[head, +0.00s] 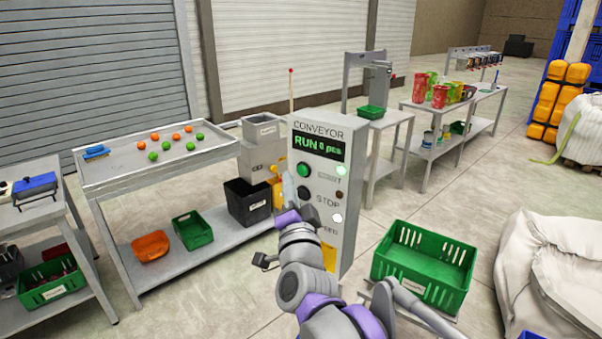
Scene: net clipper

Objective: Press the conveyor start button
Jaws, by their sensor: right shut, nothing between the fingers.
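The grey conveyor control box (328,240) stands upright in the middle of the head view. Its display (319,147) reads "RUN" with a small piece count that looks like 0. A dark stop button (304,193) sits below. My right gripper (289,188) is shut and empty, in front of the box's left edge, just lower left of the green button. I cannot tell whether it touches the box. My left gripper is not in view.
A grey sorting table (110,179) with orange and green balls stands to the left. A black bin (248,201) is just left of the box. A green crate (433,254) is to the right, beside a large white sack (545,275). Floor is clear behind the crate.

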